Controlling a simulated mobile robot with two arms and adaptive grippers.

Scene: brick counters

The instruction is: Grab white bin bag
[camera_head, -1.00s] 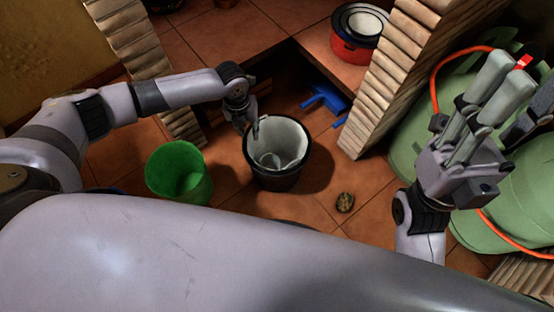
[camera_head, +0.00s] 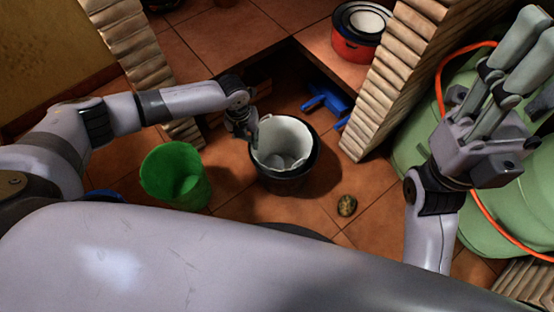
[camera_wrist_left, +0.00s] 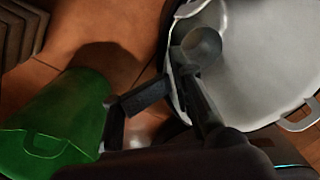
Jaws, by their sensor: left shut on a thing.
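The white bin bag (camera_head: 288,134) sits in the round black bin (camera_head: 291,183) on the tiled floor, with its rim standing a little above the bin's rim at the left. My left gripper (camera_head: 249,136) is at the bag's left edge and is shut on it. In the left wrist view, one finger of my left gripper (camera_wrist_left: 168,78) lies inside the white bag (camera_wrist_left: 262,62) and the other is outside. The pinched edge is partly hidden by the fingers. My right gripper (camera_head: 541,44) is raised at the right, away from the bin, with its fingers apart and empty.
A green bucket (camera_head: 176,178) stands left of the bin. A blue object (camera_head: 326,99) lies behind, and a small brownish thing (camera_head: 347,205) lies at the right front. Brick pillars (camera_head: 386,87) flank the opening. A red pot (camera_head: 354,45) and green cylinders (camera_head: 425,130) are at the right.

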